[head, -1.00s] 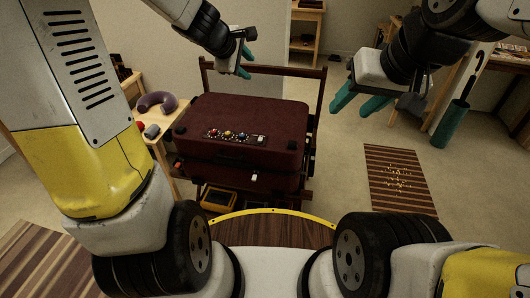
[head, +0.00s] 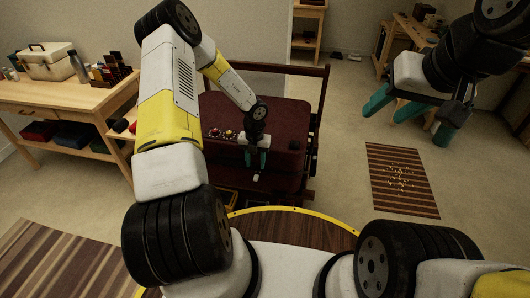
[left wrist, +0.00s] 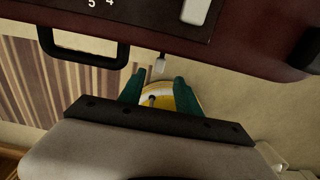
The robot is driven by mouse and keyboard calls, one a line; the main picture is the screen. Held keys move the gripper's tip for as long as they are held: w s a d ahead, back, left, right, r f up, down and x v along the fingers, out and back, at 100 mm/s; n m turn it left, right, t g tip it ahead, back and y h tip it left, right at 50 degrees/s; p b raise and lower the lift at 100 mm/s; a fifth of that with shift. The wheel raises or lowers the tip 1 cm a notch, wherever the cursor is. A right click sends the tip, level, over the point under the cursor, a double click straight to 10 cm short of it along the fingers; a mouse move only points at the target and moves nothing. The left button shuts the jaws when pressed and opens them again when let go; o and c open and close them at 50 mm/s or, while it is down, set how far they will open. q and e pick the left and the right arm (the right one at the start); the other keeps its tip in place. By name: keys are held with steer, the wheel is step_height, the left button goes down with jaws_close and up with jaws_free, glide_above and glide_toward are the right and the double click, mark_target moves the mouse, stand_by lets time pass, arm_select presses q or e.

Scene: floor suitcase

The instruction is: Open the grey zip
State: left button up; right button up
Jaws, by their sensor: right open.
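A dark red suitcase (head: 285,115) lies on a wooden rack, partly hidden behind my left arm. A small pale grey zip pull (head: 256,177) is on its front side; it also shows in the left wrist view (left wrist: 159,63), sticking out from the suitcase edge. My left gripper (head: 256,166) is at the suitcase front, just above the pull in the head view. In the left wrist view its teal fingers (left wrist: 158,82) are apart and empty, with the pull just beyond the gap between the tips. My right gripper (head: 412,118) is open and empty, well right of the suitcase.
A black carry handle (left wrist: 85,50) sits left of the pull in the left wrist view. A row of dials (head: 221,134) is on the suitcase top. A wooden table (head: 75,100) with boxes stands at left. Striped rugs (head: 400,180) lie on open floor.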

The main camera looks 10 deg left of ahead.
mark_target(256, 177)
arm_select(q)
step_height(256, 177, down, 7)
stand_by(0.3)
jaws_close()
stand_by(1.4)
